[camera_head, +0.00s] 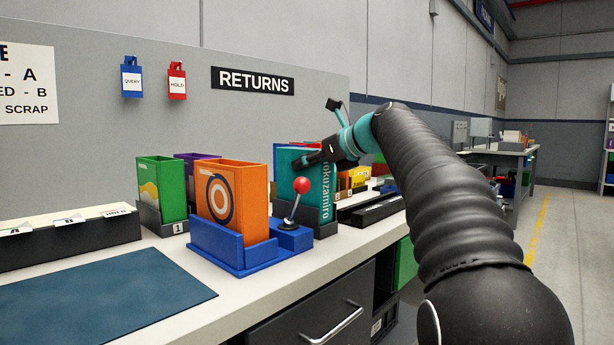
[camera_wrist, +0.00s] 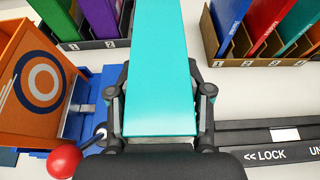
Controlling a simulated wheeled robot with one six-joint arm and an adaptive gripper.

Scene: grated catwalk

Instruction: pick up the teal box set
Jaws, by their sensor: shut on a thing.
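The teal box set (camera_head: 300,184) stands upright at the back of the bench, with white lettering down its spine. In the wrist view the teal box set (camera_wrist: 160,70) fills the space between my fingers. My gripper (camera_head: 318,157) reaches it from the right at its upper part. In the wrist view my gripper (camera_wrist: 160,103) has a finger pressed on each side of the box set. The lower part of the box set is partly hidden behind the red-knobbed lever in the head view, and I cannot tell whether its base touches the bench.
An orange box (camera_head: 233,200) sits in a blue holder (camera_head: 228,245) with a red-knobbed lever (camera_head: 302,185), close to the left. Green box (camera_head: 161,187) stands behind. Dividers with several boxes (camera_wrist: 265,35) stand at the wrist view's upper right. A blue mat (camera_head: 100,300) lies clear.

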